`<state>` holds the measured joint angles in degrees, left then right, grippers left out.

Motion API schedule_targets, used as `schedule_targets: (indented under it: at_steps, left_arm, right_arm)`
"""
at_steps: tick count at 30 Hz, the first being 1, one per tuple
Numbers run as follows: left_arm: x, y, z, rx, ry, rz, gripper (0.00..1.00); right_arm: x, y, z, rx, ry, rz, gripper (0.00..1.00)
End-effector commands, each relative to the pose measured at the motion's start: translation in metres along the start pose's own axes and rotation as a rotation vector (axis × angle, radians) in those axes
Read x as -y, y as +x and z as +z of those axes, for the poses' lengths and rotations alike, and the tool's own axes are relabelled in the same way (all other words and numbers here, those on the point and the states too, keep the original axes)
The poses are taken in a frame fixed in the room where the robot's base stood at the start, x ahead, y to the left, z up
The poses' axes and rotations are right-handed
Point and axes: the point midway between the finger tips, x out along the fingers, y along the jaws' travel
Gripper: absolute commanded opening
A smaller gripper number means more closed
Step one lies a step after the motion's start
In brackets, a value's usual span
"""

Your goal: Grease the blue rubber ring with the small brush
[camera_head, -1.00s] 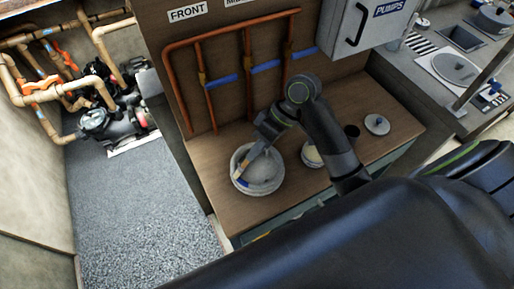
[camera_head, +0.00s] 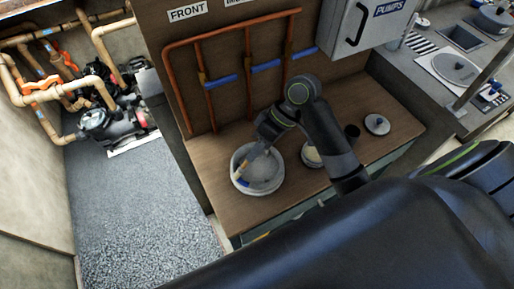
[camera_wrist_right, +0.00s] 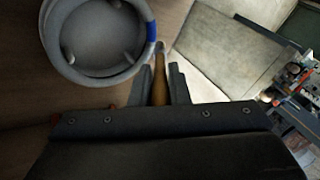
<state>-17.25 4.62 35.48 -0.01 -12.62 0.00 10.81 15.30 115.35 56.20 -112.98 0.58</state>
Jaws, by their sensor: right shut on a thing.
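A round grey lid (camera_head: 262,172) lies on the wooden bench, with a ring around its rim. Most of the visible ring is pale whitish; a short blue stretch of the blue rubber ring (camera_head: 243,184) shows at the near left. In the right wrist view the blue stretch (camera_wrist_right: 152,33) is at the ring's right side. My right gripper (camera_wrist_right: 160,88) is shut on the wooden handle of the small brush (camera_wrist_right: 160,72). The brush tip is beside the blue stretch; I cannot tell whether it touches. In the head view the gripper (camera_head: 264,142) is above the lid's far side. My left gripper is out of view.
An open tub (camera_head: 311,154) with pale yellowish content stands right of the lid, partly behind my arm. A dark cup (camera_head: 352,131) and a small round lid (camera_head: 376,124) are farther right. Copper pipes (camera_head: 249,85) rise behind the bench. Bare wood (camera_head: 213,158) lies left of the lid.

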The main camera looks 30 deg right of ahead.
Motion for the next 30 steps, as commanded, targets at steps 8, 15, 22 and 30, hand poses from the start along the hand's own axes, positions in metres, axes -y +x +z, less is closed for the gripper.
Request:
schedule_targets:
  at_steps: [8,15,22,30]
  left_arm:
    - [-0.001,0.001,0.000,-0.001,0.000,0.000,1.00]
    - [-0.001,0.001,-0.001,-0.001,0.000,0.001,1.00]
    - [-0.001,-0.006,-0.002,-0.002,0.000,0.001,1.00]
    - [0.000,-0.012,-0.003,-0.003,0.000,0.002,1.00]
  right_arm:
    - [-0.002,0.003,0.001,0.000,0.000,0.000,0.00]
    - [-0.002,0.004,0.001,0.000,0.000,0.000,0.00]
    - [0.000,0.000,0.006,0.001,0.000,0.000,0.00]
    - [0.002,-0.001,0.013,0.000,0.000,0.000,0.00]
